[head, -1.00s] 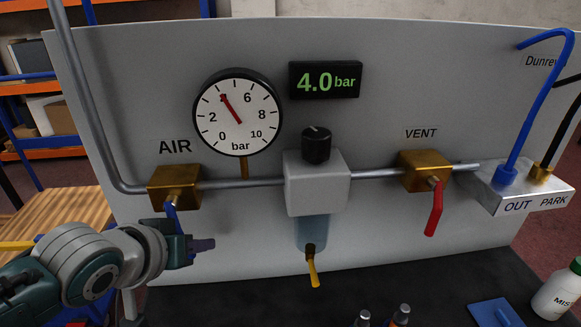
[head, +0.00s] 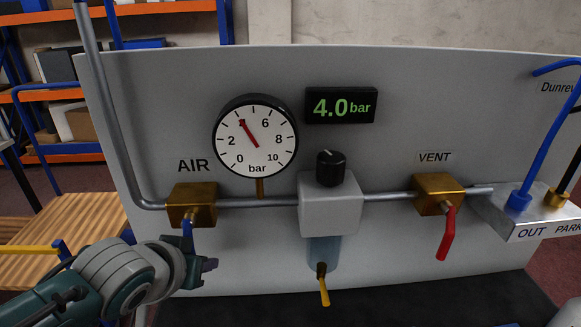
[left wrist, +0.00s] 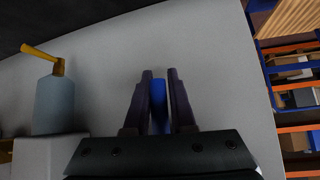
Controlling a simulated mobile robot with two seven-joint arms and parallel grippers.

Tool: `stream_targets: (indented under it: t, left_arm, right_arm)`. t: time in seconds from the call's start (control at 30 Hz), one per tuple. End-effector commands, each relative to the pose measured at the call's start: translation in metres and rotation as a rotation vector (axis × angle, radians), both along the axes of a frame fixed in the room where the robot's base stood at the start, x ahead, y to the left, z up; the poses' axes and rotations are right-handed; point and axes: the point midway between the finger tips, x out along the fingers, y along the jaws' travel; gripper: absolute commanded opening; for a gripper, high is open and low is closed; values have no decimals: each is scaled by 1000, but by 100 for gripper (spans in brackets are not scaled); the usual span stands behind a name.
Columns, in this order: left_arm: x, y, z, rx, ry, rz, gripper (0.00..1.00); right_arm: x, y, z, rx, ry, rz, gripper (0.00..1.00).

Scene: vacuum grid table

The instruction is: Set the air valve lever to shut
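The brass air valve (head: 192,204) sits on the pipe under the AIR label in the head view. Its blue lever (head: 187,236) hangs down from it, roughly square to the pipe. My left gripper (head: 210,265) is at the lever's lower part, just below the valve, and partly hides it. In the left wrist view the blue lever (left wrist: 159,105) stands between the two dark fingers (left wrist: 160,85). Little gap shows beside it, and I cannot tell whether the fingers press on it. My right gripper is not in view.
The gauge (head: 255,136) points near 4 and the display (head: 340,105) reads 4.0 bar. Right of the air valve are the regulator (head: 328,205), its yellow drain lever (head: 324,291) and the red vent lever (head: 446,235). The board (head: 400,270) is close behind my gripper.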

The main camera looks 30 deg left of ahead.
Motion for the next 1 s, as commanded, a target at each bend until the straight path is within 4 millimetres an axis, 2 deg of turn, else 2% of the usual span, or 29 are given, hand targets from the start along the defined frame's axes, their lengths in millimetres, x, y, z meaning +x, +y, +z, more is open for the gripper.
stream_targets:
  t: [0.03, 0.2, 0.23, 0.57, 1.0]
  left_arm:
    - [0, 0, 0, 1, 0, 1, 30]
    - [0, 0, 0, -1, 0, 1, 49]
    - [0, 0, 0, -2, -2, 1, 50]
    - [-4, -2, 5, -2, -2, 0, 50]
    - [-51, -20, 56, -2, -2, 1, 50]
  right_arm:
    - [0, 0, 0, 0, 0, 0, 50]
    - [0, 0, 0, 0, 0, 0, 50]
    - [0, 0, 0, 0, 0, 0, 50]
    - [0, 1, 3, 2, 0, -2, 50]
    - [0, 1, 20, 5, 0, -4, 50]
